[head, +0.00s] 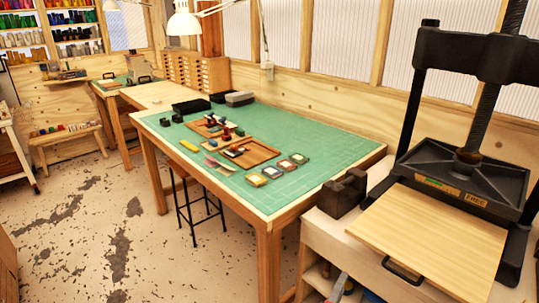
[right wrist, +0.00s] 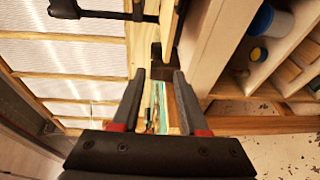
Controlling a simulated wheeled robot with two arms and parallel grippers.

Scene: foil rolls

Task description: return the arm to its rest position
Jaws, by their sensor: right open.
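My right gripper (right wrist: 159,76) shows in the right wrist view, with its two dark, red-marked fingers apart. I see nothing held between them. Past the fingertips are part of a wooden stand and a strip of the green-topped table (right wrist: 154,105). I cannot make out my right gripper in the head view. My left gripper is in neither view. In the head view, the green-topped worktable (head: 330,143) bears wooden trays (head: 262,153), several small colored pads (head: 272,172) and dark blocks.
A black press (head: 463,180) with a wooden board (head: 430,235) stands at right, beside a dark notched block (head: 343,193). Its stand has open shelves holding a blue-and-white container (right wrist: 270,20). A stool (head: 198,205) is under the table. Open floor (head: 90,240) lies at left.

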